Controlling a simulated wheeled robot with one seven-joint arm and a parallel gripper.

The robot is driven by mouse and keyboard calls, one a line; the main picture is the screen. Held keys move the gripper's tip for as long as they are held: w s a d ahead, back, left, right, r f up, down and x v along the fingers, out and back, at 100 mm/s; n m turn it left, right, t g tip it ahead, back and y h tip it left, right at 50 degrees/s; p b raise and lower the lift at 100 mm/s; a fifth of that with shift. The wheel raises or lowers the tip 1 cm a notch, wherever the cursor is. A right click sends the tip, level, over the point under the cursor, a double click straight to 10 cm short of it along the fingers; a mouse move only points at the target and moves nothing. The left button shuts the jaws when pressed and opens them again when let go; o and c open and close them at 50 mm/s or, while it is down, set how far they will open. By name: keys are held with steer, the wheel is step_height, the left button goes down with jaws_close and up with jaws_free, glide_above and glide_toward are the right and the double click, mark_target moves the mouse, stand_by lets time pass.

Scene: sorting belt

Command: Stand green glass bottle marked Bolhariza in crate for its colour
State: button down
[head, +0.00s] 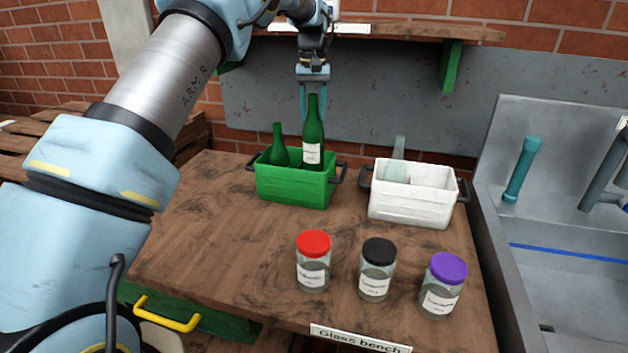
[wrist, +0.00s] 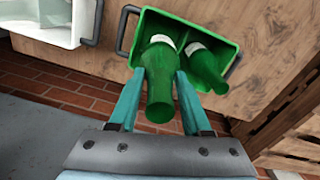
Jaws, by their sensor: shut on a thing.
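A green glass bottle with a white label (head: 312,138) stands upright at the right side of the green crate (head: 290,188), its lower part hidden behind the front wall. The label's writing is too small to read. My gripper (head: 313,112) is shut on this bottle from above. In the wrist view the fingers (wrist: 160,98) close around the bottle (wrist: 160,62), whose lower end is inside the crate (wrist: 137,40). Whether its base touches the crate floor cannot be told. Another green bottle (head: 278,148) leans in the crate's left part; it also shows in the wrist view (wrist: 206,66).
A white crate (head: 410,206) with clear glass (head: 397,165) stands to the right. Jars with red (head: 313,270), black (head: 376,275) and purple (head: 441,290) lids stand along the front of the wooden bench (head: 215,235). A shelf (head: 420,30) hangs above; a metal sink (head: 570,270) is at right.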

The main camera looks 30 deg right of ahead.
mark_target(312, 95)
step_height(312, 95, down, 9)
steer(key=p, duration=0.3)
steer(key=shift+f, duration=0.15)
steer(key=shift+c, duration=1.7)
jaws_free()
step_height(312, 95, up, 12)
steer(key=b, duration=0.3)
steer(key=shift+a, duration=0.1)
